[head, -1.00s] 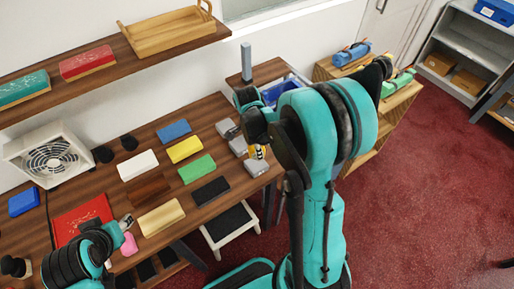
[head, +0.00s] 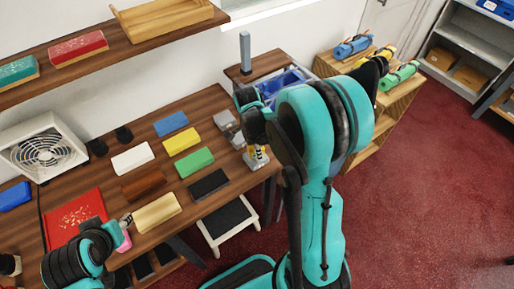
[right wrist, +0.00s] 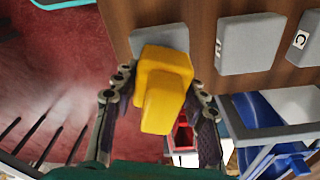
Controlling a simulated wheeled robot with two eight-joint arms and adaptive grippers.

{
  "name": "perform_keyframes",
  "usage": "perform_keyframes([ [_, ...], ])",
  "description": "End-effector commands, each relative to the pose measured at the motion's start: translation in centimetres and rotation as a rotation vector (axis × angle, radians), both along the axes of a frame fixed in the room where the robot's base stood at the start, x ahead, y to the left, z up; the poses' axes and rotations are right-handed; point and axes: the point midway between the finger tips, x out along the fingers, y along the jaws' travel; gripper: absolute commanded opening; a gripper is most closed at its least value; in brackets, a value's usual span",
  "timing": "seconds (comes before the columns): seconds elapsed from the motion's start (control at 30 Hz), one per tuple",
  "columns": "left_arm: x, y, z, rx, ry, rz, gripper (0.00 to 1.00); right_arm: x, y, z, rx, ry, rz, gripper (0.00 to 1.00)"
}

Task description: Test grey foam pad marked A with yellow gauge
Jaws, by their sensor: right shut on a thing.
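My right gripper (right wrist: 158,110) is shut on the yellow gauge (right wrist: 165,82), a blocky piece with a narrower part towards the camera. In the right wrist view the gauge is in front of a grey foam pad (right wrist: 172,38) and hides much of it, including any letter. I cannot tell whether they touch. A middle grey pad (right wrist: 252,42) has a partly visible, unreadable mark. Another grey pad (right wrist: 288,50) is marked C. In the head view my right gripper (head: 256,157) is at the table's right end. My left gripper (head: 126,219) is near a pink object (head: 124,240); its jaws are unclear.
Coloured blocks, including green (head: 195,162) and black (head: 209,185), lie left of the grey pads. A blue bin (head: 285,82) stands behind my right arm. A white step stool (head: 213,240) stands below the table edge. A red box (head: 73,215) and fan (head: 42,150) are at left.

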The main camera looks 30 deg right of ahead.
Motion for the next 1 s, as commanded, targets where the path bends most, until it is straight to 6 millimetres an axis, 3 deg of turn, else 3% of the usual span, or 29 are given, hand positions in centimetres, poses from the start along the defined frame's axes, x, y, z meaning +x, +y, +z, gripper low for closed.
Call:
perform_keyframes([
  [1.0,-0.01,0.00,-0.83,0.000,0.000,0.000,0.40,0.00,0.00,-0.94,0.000,0.000,0.000,0.20],
])
